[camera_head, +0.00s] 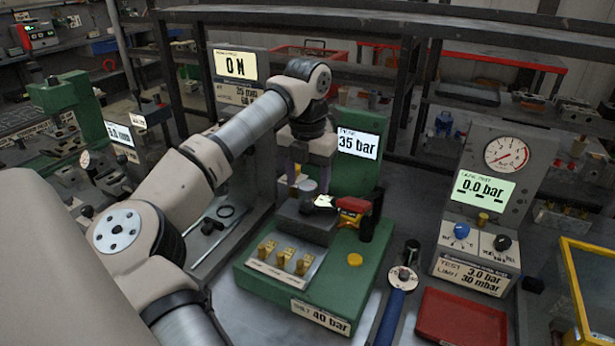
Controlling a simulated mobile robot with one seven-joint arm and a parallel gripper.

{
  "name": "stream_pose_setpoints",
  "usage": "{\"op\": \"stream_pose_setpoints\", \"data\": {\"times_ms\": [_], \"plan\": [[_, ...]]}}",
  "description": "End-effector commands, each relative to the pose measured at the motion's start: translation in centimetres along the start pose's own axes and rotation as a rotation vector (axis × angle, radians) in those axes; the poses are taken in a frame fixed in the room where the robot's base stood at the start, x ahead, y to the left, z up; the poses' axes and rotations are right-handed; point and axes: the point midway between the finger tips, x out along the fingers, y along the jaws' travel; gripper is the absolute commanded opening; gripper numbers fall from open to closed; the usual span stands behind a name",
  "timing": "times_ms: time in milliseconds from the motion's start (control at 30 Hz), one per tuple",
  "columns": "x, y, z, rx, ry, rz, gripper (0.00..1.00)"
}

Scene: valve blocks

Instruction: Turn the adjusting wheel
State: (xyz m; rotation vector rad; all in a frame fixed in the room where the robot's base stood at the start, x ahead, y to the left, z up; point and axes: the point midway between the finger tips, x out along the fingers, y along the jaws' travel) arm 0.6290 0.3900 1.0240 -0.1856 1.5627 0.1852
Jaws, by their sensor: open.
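The green test station (255,277) stands on the bench in the middle of the view. Its display (358,143) reads 35 bar, and a label (320,316) on its front reads 40 bar. A grey block (305,225) sits on the station, with a small bright metal part (322,201) and a red-and-yellow part (352,207) on its right. My gripper (308,188) points down over the grey block, open, its fingers spread above the block's top. I cannot clearly make out the adjusting wheel; my gripper and wrist cover part of this area.
Brass fittings (283,259) stand in a row at the station's front. A black post (369,222) rises right of the block. A blue-handled tool (390,312) and red tray (461,320) lie to the right. The leak-test box (478,232) reads 0.0 bar.

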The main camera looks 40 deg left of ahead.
Motion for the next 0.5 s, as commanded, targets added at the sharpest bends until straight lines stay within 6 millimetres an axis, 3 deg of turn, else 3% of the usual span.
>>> {"op": "stream_pose_setpoints", "data": {"times_ms": [333, 500], "plan": [[0.45, -0.02, -0.02, 0.001, 0.000, 0.000, 0.59], [0.43, -0.03, -0.01, 0.001, 0.000, 0.000, 0.37]]}}
